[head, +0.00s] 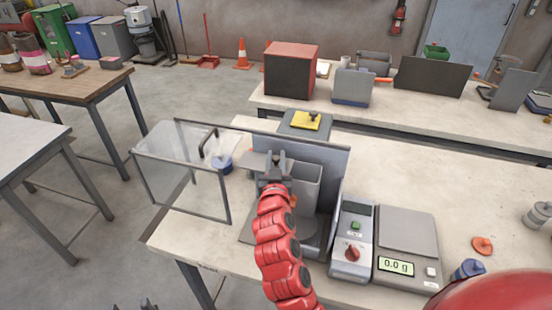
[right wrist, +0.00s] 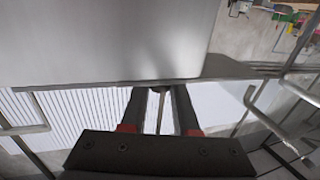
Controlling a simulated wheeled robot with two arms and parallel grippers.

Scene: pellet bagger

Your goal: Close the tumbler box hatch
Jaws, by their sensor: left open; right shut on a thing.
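The grey tumbler box (head: 307,182) stands inside the bagger on the table. A flat grey plate (head: 253,160), which looks like its hatch, sticks out left beside its top. My right gripper (head: 276,162) is at the box's top left, shut on a thin pale piece that looks like part of the hatch. In the right wrist view, the fingers (right wrist: 160,108) close on this strip below a large grey panel (right wrist: 110,40). How far the hatch stands open is hard to tell. My left gripper (head: 135,305) is open and empty at the bottom edge, away from the table.
A clear framed guard door (head: 180,175) with a dark handle stands swung out to the left. A control unit (head: 352,235) and a scale (head: 406,240) reading 0.0 g stand right of the bagger. A blue item (head: 222,162) sits behind the door.

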